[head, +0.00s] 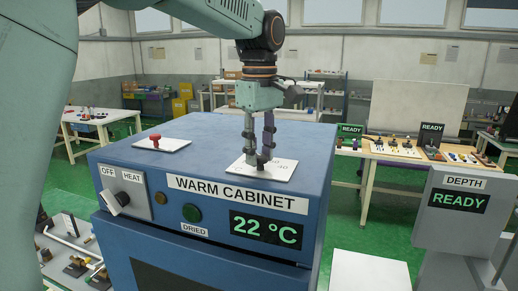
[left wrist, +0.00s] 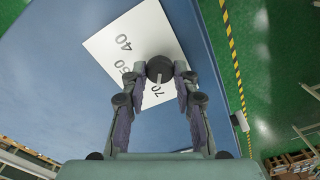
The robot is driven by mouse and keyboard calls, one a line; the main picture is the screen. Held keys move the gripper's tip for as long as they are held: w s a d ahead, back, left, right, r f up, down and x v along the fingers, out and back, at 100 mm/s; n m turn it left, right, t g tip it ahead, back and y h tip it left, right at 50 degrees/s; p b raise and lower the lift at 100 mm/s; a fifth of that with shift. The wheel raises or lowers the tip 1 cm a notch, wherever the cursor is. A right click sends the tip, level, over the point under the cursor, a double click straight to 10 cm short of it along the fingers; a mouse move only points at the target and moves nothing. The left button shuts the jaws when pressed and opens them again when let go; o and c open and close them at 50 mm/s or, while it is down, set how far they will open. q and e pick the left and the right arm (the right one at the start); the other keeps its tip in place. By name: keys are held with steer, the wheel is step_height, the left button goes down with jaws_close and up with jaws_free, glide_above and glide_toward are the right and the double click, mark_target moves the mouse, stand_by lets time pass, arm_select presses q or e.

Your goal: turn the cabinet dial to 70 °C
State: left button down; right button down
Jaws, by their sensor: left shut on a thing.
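The blue warm cabinet (head: 200,150) stands in front of me, and its display (head: 266,229) reads 22 °C. The black dial (head: 259,158) sits on a white scale plate (head: 283,170) on the cabinet's top. My left gripper (head: 258,150) points down over the plate and is shut on the dial. In the left wrist view the dial (left wrist: 160,68) is between the fingertips (left wrist: 160,85). Numbers 40, 50 and 70 show on the plate (left wrist: 150,32); the pale mark on the dial seems to point toward 70. My right gripper is not in view.
A red knob (head: 155,141) stands on another plate on top. A grey DEPTH post (head: 455,220) reads READY at right. Tables with parts stand behind.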

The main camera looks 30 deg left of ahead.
arm_select(q)
steer(key=shift+s+d+n, duration=0.1)
steer(key=shift+n, duration=0.5)
steer(key=c, duration=1.4)
jaws_free()
steer(key=o, duration=0.4)
steer(key=shift+d, duration=0.15)
